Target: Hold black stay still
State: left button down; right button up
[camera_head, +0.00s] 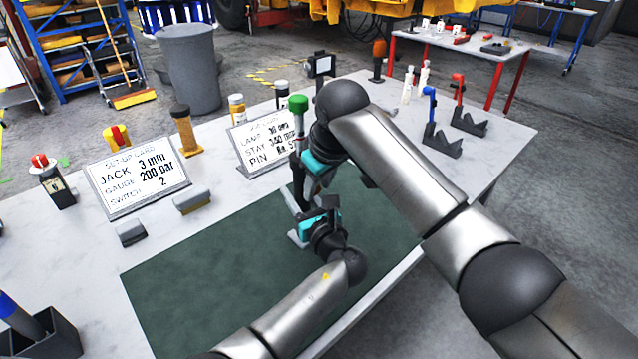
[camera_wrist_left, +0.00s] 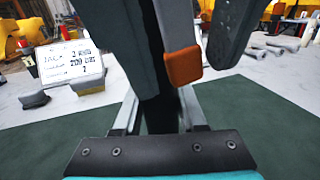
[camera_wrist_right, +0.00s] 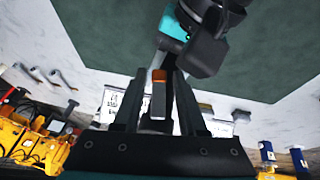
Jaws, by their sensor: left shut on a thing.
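The black stay (camera_wrist_left: 150,60) is a dark upright post, and in the left wrist view it stands between my left fingers. In the head view the stay (camera_head: 299,188) shows partly behind my grippers. My left gripper (camera_head: 303,209) is shut on it low down. My right gripper (camera_head: 305,158) is higher up, close beside the post. In the right wrist view its fingers (camera_wrist_right: 158,88) are apart, with a grey piece with an orange end (camera_wrist_right: 158,100) showing between them. That orange end (camera_wrist_left: 184,66) also hangs beside the stay in the left wrist view. Contact there is unclear.
A green mat (camera_head: 190,285) covers the near table and is mostly bare. Set-up card (camera_head: 137,176) and job card (camera_head: 262,140) stand behind it. A green-capped piece (camera_head: 298,103) rises by my right gripper. Blue and red clamps (camera_head: 442,140) (camera_head: 467,118) stand at right.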

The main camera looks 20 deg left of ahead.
jog(key=shift+o, duration=0.9)
jog(key=shift+r, duration=0.1)
jog(key=v, duration=1.2)
pick_arm(q)
jog(key=shift+c, duration=1.9)
grip_release()
